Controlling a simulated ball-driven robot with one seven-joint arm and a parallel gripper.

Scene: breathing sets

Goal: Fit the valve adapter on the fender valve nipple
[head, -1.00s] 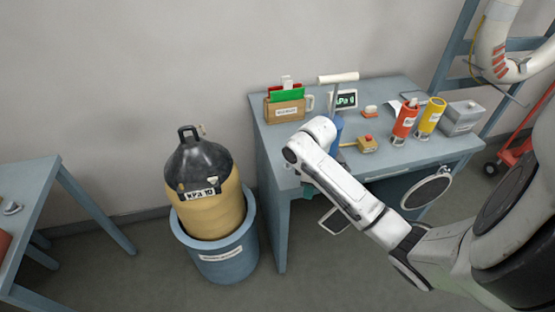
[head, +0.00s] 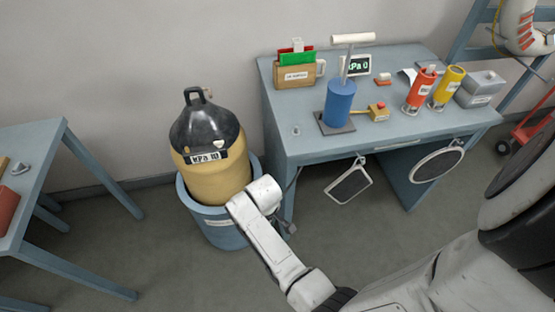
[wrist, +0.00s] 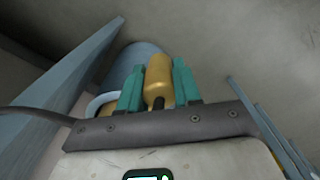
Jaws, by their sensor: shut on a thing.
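The fender (head: 212,178), a yellow cylinder with a black top and handle, stands in a blue bin (head: 222,236) on the floor. Its label reads kPa 10. A small brownish stub (head: 208,92) beside its handle may be the valve nipple; I cannot tell. In the wrist view my gripper (wrist: 158,75) has its teal fingers shut on a brass-yellow cylinder with a dark end, seemingly the valve adapter (wrist: 159,70). The bin (wrist: 140,52) shows behind it. In the head view my arm's end is low, at the bin's right side; the fingers and adapter are mostly hidden there.
A blue-grey table (head: 300,146) stands right of the bin, holding a blue pump (head: 340,104), a kPa 0 display (head: 357,65), a red canister (head: 419,90) and a yellow canister (head: 448,86). Another table (head: 40,145) is at left. Floor between is clear.

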